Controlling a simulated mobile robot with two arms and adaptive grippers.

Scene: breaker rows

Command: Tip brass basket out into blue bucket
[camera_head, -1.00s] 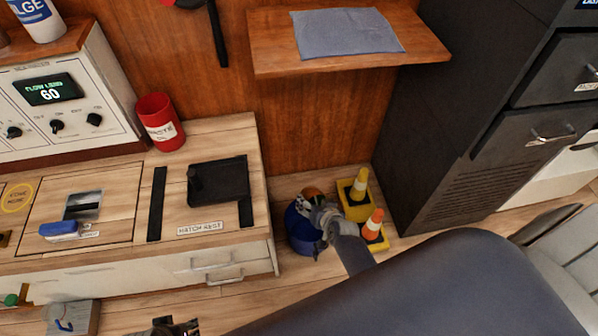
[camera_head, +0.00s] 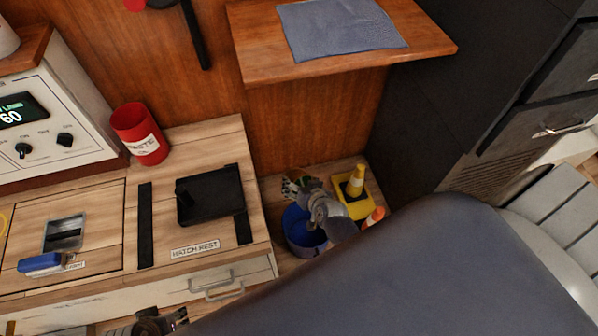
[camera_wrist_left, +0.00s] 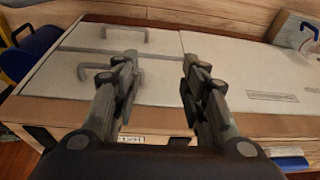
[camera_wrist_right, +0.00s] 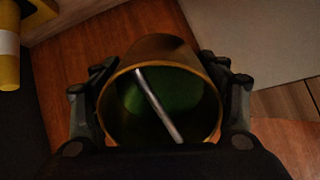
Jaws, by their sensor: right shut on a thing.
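The brass basket (camera_wrist_right: 212,100) is between the fingers of my right gripper (camera_wrist_right: 165,90) in the right wrist view, its round rim facing the camera. A thin metal rod crosses its mouth, and its inside looks dark green; I cannot tell whether anything is in it. In the head view my right gripper (camera_head: 303,188) is shut on the basket, small and partly hidden, over the back of the blue bucket (camera_head: 297,236). My left gripper (camera_wrist_left: 157,75) is open and empty, in front of white drawer fronts.
A wooden shelf (camera_head: 345,60) overhangs behind; a dark cabinet (camera_head: 450,110) stands right.

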